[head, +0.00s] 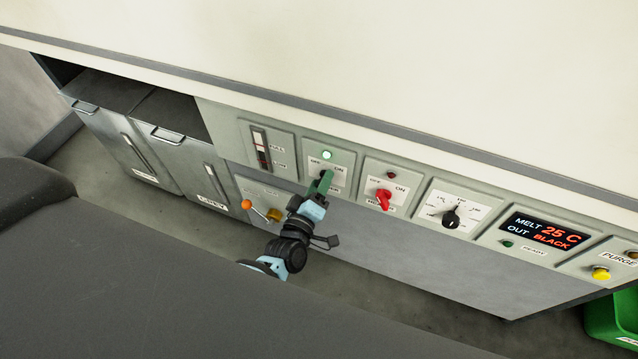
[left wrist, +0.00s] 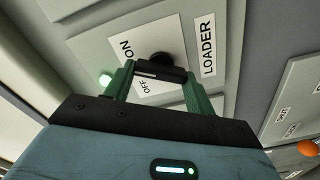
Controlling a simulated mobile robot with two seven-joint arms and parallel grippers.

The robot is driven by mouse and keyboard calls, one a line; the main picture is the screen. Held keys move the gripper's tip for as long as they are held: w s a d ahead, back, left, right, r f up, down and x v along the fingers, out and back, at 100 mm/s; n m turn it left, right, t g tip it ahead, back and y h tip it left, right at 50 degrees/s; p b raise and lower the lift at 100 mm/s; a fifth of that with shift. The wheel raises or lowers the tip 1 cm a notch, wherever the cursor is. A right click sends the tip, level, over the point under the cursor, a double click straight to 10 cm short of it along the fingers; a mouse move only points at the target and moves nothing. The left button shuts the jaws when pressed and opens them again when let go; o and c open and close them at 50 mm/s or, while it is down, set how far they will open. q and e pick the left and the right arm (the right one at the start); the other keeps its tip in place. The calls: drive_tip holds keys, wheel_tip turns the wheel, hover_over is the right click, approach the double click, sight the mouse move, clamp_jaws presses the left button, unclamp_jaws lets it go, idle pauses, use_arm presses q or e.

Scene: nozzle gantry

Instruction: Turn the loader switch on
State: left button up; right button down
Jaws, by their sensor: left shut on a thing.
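The loader panel (head: 342,160) is on the front of the machine, with OFF and ON marks. In the head view the fingers mostly hide the switch. The switch's exact angle is hard to tell. My right gripper is not in view.
Right of the loader panel is a red switch (head: 384,199) with a dark lamp, then a black dial (head: 451,219) and a melt display (head: 545,234) reading 25 C. An orange-knobbed lever (head: 247,204) is lower left. Grey bins (head: 190,160) stand at left.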

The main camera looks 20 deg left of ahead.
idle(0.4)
use_arm(q)
drive_tip(key=o, duration=1)
drive_tip(key=shift+s+a, duration=0.15)
drive_tip(key=shift+s, duration=3.75)
drive_tip(key=s+a+m+g+p, duration=0.1)
drive_tip(key=s+m+g+p, duration=0.1)
drive_tip(key=s, duration=0.7)
drive_tip(key=s+a+m+g+h+p, duration=0.1)
drive_tip(key=s+m+g+p, duration=0.1)
drive_tip(key=s+m+g, duration=0.2)
drive_tip(key=s+a+f+m+g+p, duration=0.1)
drive_tip(key=s+m, duration=0.6)
drive_tip(key=s, duration=0.7)
drive_tip(key=shift+s+a+m+g+p, duration=0.15)
drive_tip(key=shift+s+a+g+p, duration=0.1)
drive_tip(key=shift+g+p, duration=0.25)
drive_tip(key=shift+s+a+m+g+p, duration=0.2)
drive_tip(key=shift+g+p, duration=0.1)
drive_tip(key=shift+g, duration=0.3)
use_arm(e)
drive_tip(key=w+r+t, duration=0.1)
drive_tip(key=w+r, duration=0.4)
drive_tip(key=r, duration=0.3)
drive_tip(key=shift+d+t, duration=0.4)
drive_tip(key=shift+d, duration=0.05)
